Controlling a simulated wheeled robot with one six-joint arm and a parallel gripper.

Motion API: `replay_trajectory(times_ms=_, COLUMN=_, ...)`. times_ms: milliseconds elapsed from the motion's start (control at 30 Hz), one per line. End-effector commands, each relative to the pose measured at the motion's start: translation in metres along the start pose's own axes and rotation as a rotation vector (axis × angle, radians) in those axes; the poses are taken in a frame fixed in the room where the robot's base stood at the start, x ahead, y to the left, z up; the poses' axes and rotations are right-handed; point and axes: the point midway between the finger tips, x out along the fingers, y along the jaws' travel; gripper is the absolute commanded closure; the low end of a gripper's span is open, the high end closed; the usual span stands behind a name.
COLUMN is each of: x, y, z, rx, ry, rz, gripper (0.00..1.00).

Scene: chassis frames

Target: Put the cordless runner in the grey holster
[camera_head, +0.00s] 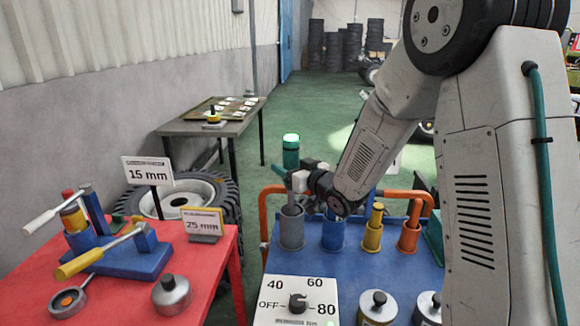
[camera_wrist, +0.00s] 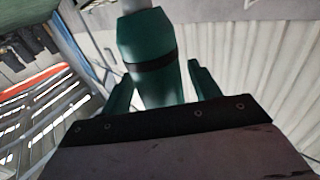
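The cordless runner (camera_head: 291,152) is a dark green upright tool with a glowing pale green top. My gripper (camera_head: 297,180) is around its body from the right and appears shut on it. In the wrist view the runner (camera_wrist: 152,60) lies between my two green fingers (camera_wrist: 160,85), with a black band around it. The grey holster (camera_head: 291,229) is the leftmost upright cup on the blue table. The runner's narrow grey lower end is directly above the holster's mouth; whether its tip is inside is unclear.
Blue (camera_head: 333,234), yellow (camera_head: 372,236) and orange (camera_head: 409,238) holsters stand to the right of the grey one. An orange pipe (camera_head: 266,205) runs behind them. A dial panel (camera_head: 296,302) is in front. A red table (camera_head: 215,268) with a clamp fixture stands left.

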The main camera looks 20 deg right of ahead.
Motion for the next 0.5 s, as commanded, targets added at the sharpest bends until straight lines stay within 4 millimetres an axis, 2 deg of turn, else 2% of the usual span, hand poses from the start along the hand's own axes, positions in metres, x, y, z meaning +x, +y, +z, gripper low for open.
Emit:
replay_trajectory(times_ms=133, x=0.0, y=0.0, z=-0.003, rx=-0.001, ry=0.001, rz=0.0, gripper=0.38)
replay_trajectory(times_ms=233, x=-0.011, y=0.001, z=-0.002, rx=0.0, ry=-0.001, rz=0.001, gripper=0.38)
replay_trajectory(times_ms=500, x=-0.067, y=0.001, z=-0.003, rx=0.0, ry=-0.001, rz=0.004, gripper=0.38)
